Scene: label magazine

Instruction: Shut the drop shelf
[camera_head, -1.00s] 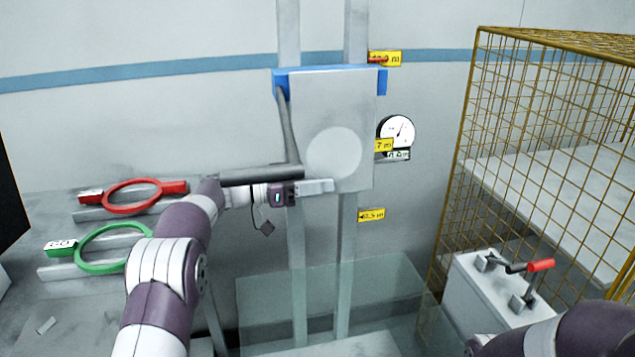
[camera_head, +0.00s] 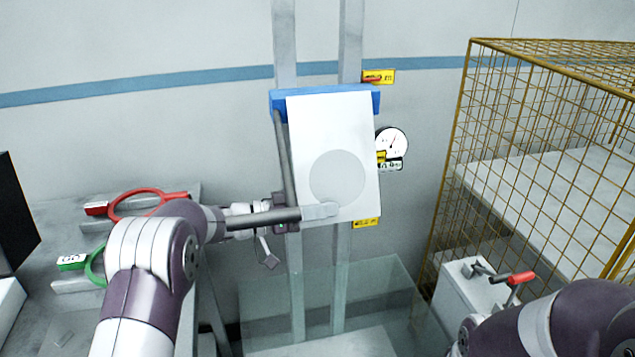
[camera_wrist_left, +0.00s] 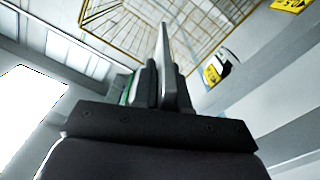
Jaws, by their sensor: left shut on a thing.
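The drop shelf appears to be the white panel (camera_head: 325,125) with a grey disc, hanging from a blue bar (camera_head: 318,101) on two upright rails. A grey strut runs down its left side. My left gripper (camera_head: 318,210) reaches in from the left to its lower left edge and is shut on it. In the left wrist view the closed fingers (camera_wrist_left: 165,85) have a thin plate-like edge between them.
A yellow wire cage (camera_head: 520,150) stands at the right. A grey box (camera_head: 462,295) with a red-handled clamp sits in front of it. A round gauge (camera_head: 392,142) is beside the panel. Red (camera_head: 140,203) and green rings lie at the left. A clear pane (camera_head: 370,280) stands below.

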